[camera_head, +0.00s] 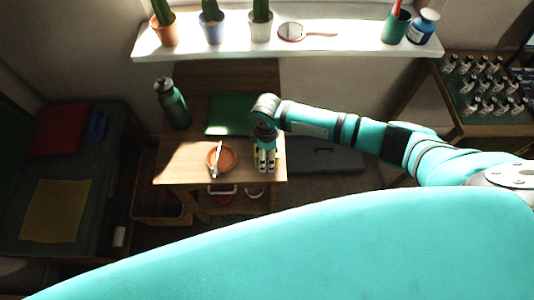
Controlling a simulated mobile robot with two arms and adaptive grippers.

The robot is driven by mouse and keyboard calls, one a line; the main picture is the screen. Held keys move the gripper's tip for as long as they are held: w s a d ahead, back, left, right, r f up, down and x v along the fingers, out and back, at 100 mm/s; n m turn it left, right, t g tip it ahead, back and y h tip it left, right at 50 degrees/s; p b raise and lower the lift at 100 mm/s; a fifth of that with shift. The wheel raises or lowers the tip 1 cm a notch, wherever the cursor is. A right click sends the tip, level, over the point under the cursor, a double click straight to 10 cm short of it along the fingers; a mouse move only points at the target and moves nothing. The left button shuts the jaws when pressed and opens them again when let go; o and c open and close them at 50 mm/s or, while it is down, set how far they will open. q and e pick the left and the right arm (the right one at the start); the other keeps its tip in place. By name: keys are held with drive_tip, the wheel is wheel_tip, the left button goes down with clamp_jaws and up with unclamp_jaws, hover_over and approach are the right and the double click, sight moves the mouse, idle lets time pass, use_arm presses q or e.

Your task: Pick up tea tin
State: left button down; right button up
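My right gripper (267,168) points down over the right end of the small wooden table (185,172), right of an orange bowl. Small yellow edges, perhaps of the tea tin (283,159), show at the sides of its fingers. The rest of that thing is hidden behind the gripper, so I cannot tell whether the fingers are closed on it. No other clear tea tin shows. My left gripper is not in view.
The orange bowl (228,158) has a light-handled utensil (217,157) in it. A green bottle (172,104) and green mat (230,114) are further back. Potted cacti and a hand mirror (292,32) stand on the windowsill (345,47). Small bottles fill a right-hand rack.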

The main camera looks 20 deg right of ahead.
drive_tip(key=c, duration=0.5)
drive_tip(key=shift+c, duration=0.2)
drive_tip(key=shift+r, duration=0.2)
